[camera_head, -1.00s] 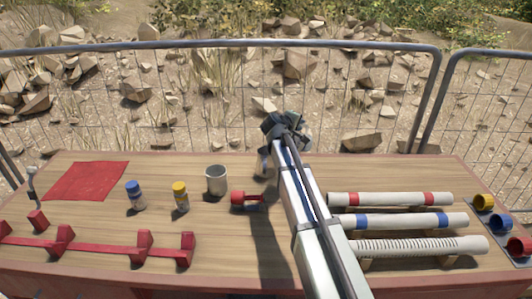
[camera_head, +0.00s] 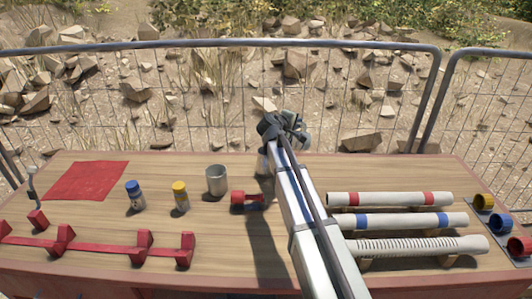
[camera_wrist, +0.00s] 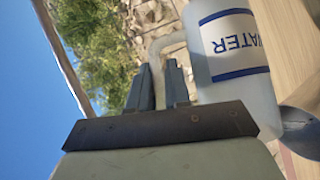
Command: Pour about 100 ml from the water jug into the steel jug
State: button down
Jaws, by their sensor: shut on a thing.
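My gripper (camera_wrist: 160,75) is shut on the handle of the water jug (camera_wrist: 235,50), a pale translucent jug with a white, blue-banded WATER label. In the wrist view the label is upside down and the horizon is turned, so the jug looks strongly tilted. Its mouth end points towards a rounded grey metal surface at the lower right, probably the steel jug. In the head view the steel jug (camera_head: 216,181) stands upright on the table, left of my gripper (camera_head: 283,130). The water jug is mostly hidden there by my arm. No stream of water can be made out.
Blue-capped (camera_head: 135,195) and yellow-capped (camera_head: 180,196) bottles stand left of the steel jug. A red fitting (camera_head: 246,200) lies just in front. Pipes (camera_head: 400,220) on supports fill the right side. A red rack (camera_head: 100,245) runs along the front left. A fence (camera_head: 220,44) stands behind.

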aim_at(304, 133)
jog(key=shift+s+a+r+n+h, duration=0.1)
jog(key=shift+a+r+n+h, duration=0.1)
jog(key=shift+a, duration=0.2)
jog(key=shift+a+r+n+h, duration=0.1)
jog(key=shift+a+r, duration=0.05)
jog(key=shift+a, duration=0.25)
dwell(0.4)
jog(key=d+f, duration=0.1)
jog(key=d+f+m+y, duration=0.1)
jog(key=d+f+g+y, duration=0.1)
jog(key=d, duration=0.1)
jog(key=shift+w+m, duration=0.35)
jog(key=shift+m, duration=0.05)
jog(key=shift+d+f+m+y, duration=0.45)
jog(key=shift+f+y, duration=0.25)
jog(key=shift+f, duration=0.1)
jog(key=shift+f+g, duration=0.1)
jog(key=shift+g, duration=0.2)
dwell(0.6)
